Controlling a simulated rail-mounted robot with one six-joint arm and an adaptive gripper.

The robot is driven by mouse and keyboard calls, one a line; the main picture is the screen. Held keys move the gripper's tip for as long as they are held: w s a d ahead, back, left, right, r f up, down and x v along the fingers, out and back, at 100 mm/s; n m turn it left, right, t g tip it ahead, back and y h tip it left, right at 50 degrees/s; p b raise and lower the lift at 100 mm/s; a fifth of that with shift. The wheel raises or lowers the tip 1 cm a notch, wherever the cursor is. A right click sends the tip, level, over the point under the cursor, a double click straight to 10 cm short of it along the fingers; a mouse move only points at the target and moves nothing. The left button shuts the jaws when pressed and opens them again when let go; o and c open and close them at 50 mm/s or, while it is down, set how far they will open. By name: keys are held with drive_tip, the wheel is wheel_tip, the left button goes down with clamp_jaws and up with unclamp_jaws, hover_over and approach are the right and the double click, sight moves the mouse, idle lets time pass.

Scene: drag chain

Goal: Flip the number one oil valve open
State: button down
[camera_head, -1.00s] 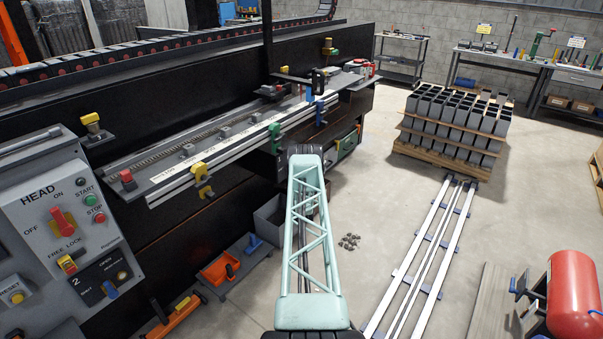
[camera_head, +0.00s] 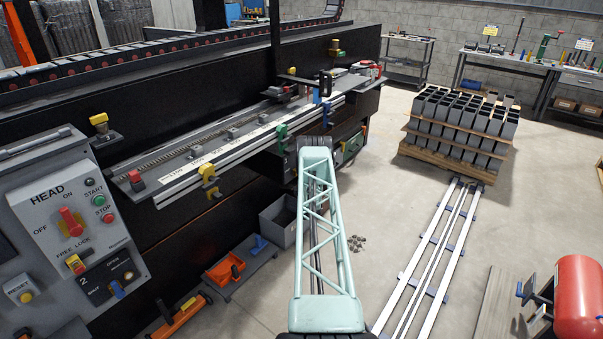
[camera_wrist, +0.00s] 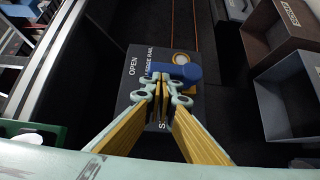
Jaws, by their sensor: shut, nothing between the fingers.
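A blue valve handle (camera_wrist: 182,73) lies across the plate beside a round brass part (camera_wrist: 181,58). No valve number can be read there. My gripper (camera_wrist: 164,80) is shut and empty, its fingertips over the plate right at the handle's near edge. I cannot tell whether they touch it. In the head view my arm hides the gripper. Another blue handle (camera_head: 117,288) sits on a panel marked 2, OPEN and SHUT.
The long machine bench (camera_head: 215,205) runs along the left in the head view.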

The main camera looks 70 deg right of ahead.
drive_tip(key=w+a+p+v, duration=0.1)
drive_tip(key=w+v, duration=0.1)
drive_tip(key=v, duration=1)
drive_tip(key=shift+a, duration=0.55)
drive_tip(key=shift+w, duration=0.1)
idle(0.5)
